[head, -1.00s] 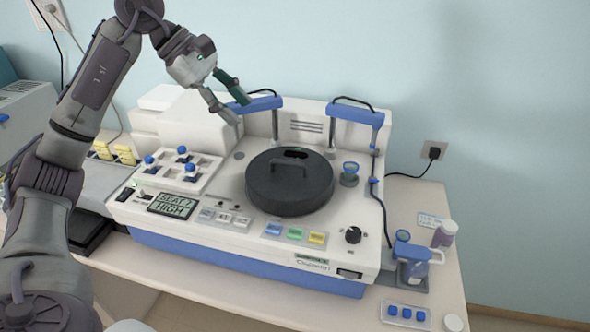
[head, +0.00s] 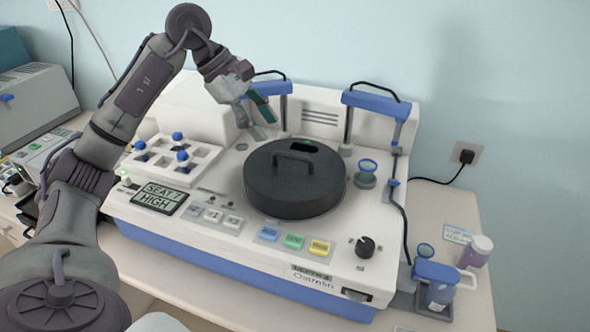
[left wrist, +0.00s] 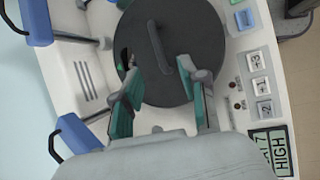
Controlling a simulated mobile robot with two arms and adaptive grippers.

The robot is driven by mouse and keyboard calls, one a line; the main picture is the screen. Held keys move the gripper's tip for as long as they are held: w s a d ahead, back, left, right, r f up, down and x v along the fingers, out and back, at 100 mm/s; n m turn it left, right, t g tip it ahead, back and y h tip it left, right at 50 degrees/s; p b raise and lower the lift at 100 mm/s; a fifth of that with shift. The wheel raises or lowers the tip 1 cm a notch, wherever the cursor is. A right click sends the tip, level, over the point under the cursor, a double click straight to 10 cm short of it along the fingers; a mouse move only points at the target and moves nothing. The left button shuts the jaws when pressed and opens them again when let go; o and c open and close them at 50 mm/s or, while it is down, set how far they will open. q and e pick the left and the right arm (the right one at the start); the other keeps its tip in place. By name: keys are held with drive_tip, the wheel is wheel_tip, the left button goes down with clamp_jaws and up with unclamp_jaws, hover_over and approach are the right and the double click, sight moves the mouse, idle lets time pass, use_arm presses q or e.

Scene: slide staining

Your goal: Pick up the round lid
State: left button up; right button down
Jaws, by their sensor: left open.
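The round lid (head: 295,190) is a dark grey disc with an arched handle (head: 293,158) on top, seated on the white staining machine (head: 200,235). The lid also shows in the left wrist view (left wrist: 205,45), with its handle (left wrist: 158,48) running up the picture beyond the fingertips. My left gripper (head: 262,122) is open and empty, above the machine at the lid's back left in the head view. In the left wrist view my left gripper (left wrist: 157,78) has its two green-padded fingers spread, with the lid's near edge between them. My right gripper is not in view.
Two posts with blue arms (head: 375,103) stand behind the lid. A blue-rimmed cup (head: 367,172) sits right of it. A rack with blue-topped knobs (head: 172,160) is on the left. A purple bottle (head: 475,252) and a blue holder (head: 437,282) stand at the right.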

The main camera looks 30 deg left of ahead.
sight(290, 154)
use_arm(q)
drive_tip(key=x, duration=0.3)
drive_tip(key=shift+d+f+p, duration=0.25)
drive_tip(key=shift+p, duration=0.05)
drive_tip(key=shift+w+d+f, duration=0.1)
drive_tip(key=shift+w+f, duration=0.05)
drive_tip(key=shift+w, duration=0.05)
drive_tip(key=shift+w+d+f+p, duration=0.15)
drive_tip(key=shift+d+f+p, duration=0.1)
drive_tip(key=shift+p, duration=0.15)
drive_tip(key=p+x, duration=0.2)
drive_tip(key=x, duration=0.1)
drive_tip(key=shift+d+f, duration=0.1)
drive_tip(key=shift+d, duration=0.1)
drive_tip(key=shift+w+d+f, duration=0.15)
drive_tip(key=shift+w+f, duration=0.1)
drive_tip(key=shift+f, duration=0.2)
clamp_jaws()
